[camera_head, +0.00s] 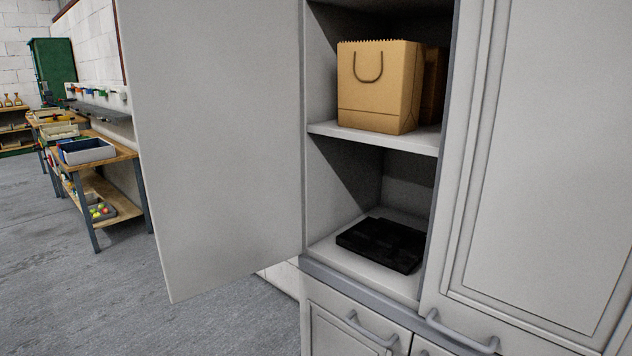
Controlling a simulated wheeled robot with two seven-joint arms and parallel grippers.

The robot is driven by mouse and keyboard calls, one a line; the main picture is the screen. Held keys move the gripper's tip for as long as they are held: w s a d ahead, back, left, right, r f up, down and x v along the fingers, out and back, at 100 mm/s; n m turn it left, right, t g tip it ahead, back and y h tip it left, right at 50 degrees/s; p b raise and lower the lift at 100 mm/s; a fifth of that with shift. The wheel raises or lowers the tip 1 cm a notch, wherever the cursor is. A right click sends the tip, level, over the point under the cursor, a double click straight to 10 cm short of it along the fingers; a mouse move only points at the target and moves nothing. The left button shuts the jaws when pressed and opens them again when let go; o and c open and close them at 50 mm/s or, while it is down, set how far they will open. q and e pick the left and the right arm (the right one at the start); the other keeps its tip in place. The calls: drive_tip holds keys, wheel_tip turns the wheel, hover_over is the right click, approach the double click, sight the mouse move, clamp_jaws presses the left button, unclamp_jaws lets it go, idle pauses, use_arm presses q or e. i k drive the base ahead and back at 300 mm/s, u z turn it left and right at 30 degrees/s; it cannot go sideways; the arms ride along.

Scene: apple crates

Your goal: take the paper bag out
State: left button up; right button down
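A brown paper bag (372,88) with a dark loop handle stands upright on the upper shelf (424,139) of a grey cabinet. A darker brown surface shows just behind its right side, partly hidden; I cannot tell whether it is a second bag. The cabinet's left door (215,140) stands wide open to the left. The right door (545,170) is shut. Neither of my grippers is in view.
A flat black object (381,244) lies on the lower shelf. Drawers with bar handles (371,328) are below. At the left, workbenches (112,152) carry bins along the wall. The grey floor (60,290) in front of them is clear.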

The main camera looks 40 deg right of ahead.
sight(381, 84)
drive_tip(key=u, duration=0.25)
drive_tip(key=i, duration=2)
drive_tip(key=z, duration=3.65)
